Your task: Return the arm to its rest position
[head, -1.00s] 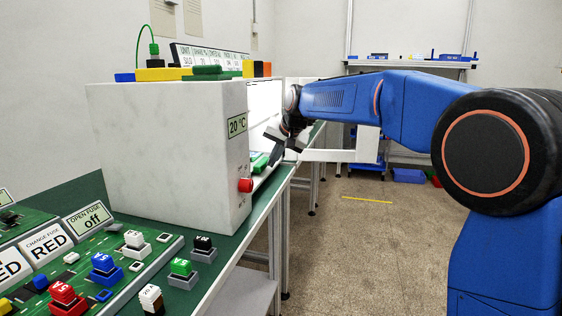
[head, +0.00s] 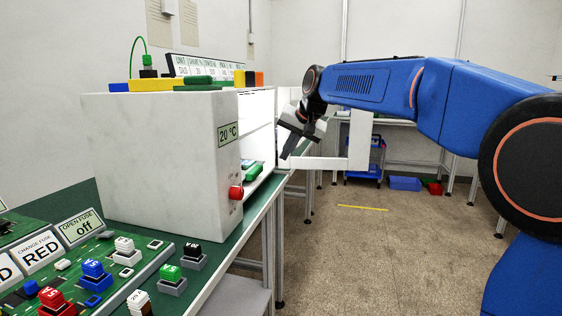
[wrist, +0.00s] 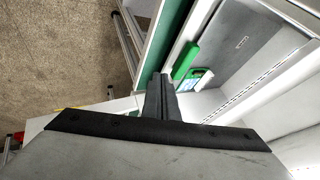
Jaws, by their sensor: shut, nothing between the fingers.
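My gripper (head: 287,154) is in front of the open side of the white box marked 20 °C (head: 160,160), in mid-air near the bench edge. In the wrist view, my gripper (wrist: 160,82) has its dark fingers together with nothing between them. My blue arm reaches in from the right in the head view. Inside the box, a green piece with a small display (wrist: 193,72) lies on the floor of the chamber; it shows partly in the head view (head: 252,168). The fingers are apart from it.
A red knob (head: 236,193) sits on the box's front. Coloured fuses, such as a green one (head: 172,275), stand on the green bench (head: 215,262). The white door (head: 359,140) stands open behind my gripper. The floor (head: 350,250) to the right is clear.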

